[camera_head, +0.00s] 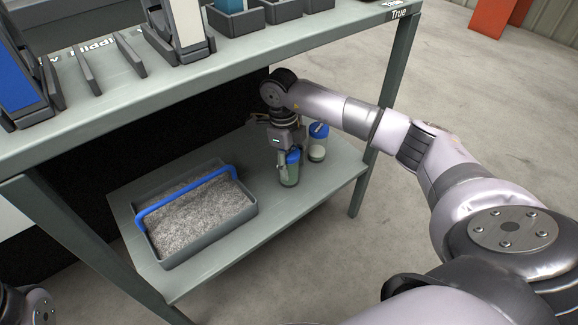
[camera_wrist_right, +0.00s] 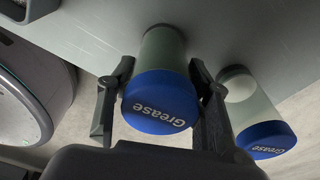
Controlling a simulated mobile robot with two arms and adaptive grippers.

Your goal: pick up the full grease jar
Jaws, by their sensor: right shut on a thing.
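Two grease jars with blue lids stand close together on the lower shelf. The nearer jar (camera_head: 289,174) is between the fingers of my right gripper (camera_head: 286,150). In the right wrist view this jar (camera_wrist_right: 162,52) looks grey-green all along its visible side, and its lid reads "Grease". The gripper (camera_wrist_right: 161,78) is shut on it, with one finger on each side. The other jar (camera_head: 317,151) stands just behind and to the right, outside the fingers. In the wrist view the other jar (camera_wrist_right: 252,103) shows a pale band at its bottom end. My left gripper is out of view.
A grey bin (camera_head: 207,246) with a blue handle, filled with grey shavings, stands left of the jars on the lower shelf (camera_head: 195,281). The upper shelf (camera_head: 215,70), with holders and devices, overhangs it. A table leg (camera_head: 383,125) stands to the right.

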